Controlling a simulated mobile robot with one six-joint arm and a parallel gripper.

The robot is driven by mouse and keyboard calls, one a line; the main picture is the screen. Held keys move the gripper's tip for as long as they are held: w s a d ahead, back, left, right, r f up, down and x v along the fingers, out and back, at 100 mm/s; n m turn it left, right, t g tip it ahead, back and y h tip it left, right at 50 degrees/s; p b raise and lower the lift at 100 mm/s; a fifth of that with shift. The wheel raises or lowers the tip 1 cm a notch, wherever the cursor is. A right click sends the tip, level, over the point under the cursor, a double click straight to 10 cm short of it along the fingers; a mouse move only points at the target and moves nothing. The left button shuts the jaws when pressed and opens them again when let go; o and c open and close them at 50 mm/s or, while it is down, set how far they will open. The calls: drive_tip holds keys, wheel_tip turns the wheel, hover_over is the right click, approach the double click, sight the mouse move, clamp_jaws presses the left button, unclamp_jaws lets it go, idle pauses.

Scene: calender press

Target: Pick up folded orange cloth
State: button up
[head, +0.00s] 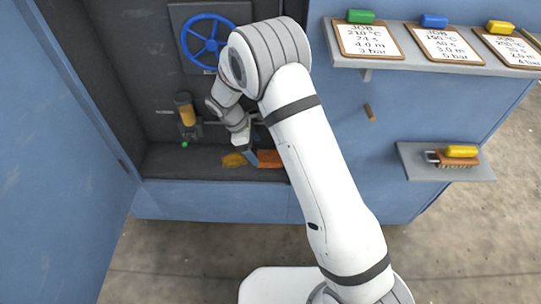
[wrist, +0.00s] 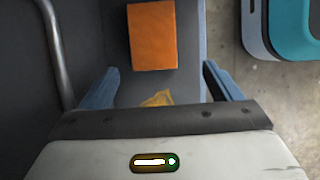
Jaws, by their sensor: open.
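The folded orange cloth (wrist: 152,36) lies flat on the grey floor of the open cabinet, a neat rectangle in the upper middle of the wrist view. In the head view the cloth (head: 270,158) shows at the cabinet's front right, partly hidden by my arm. My gripper (wrist: 155,85) is open, with its two blue fingers wide apart and nothing between their tips. The cloth lies beyond the fingertips in the wrist view, apart from them. In the head view my gripper (head: 250,152) is inside the cabinet, just left of the cloth.
An amber cylinder (head: 185,110) on a fitting and a blue handwheel (head: 208,40) are on the back wall. The open blue door (head: 60,150) stands left. A shelf (head: 420,175) with a brush is right.

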sight(265, 157)
drive_tip(key=b+x, duration=0.1)
drive_tip(key=x, duration=0.1)
drive_tip(key=b+x, duration=0.1)
drive_tip(key=x, duration=0.1)
drive_tip(key=w+x, duration=0.1)
drive_tip(key=shift+d+f+b, duration=0.25)
drive_tip(key=shift+d+b, duration=0.15)
drive_tip(key=shift+d, duration=0.05)
drive_tip(key=shift+s+r, duration=0.1)
drive_tip(key=shift+c, duration=0.2)
drive_tip(key=c, duration=1)
drive_tip(key=shift+c, duration=0.2)
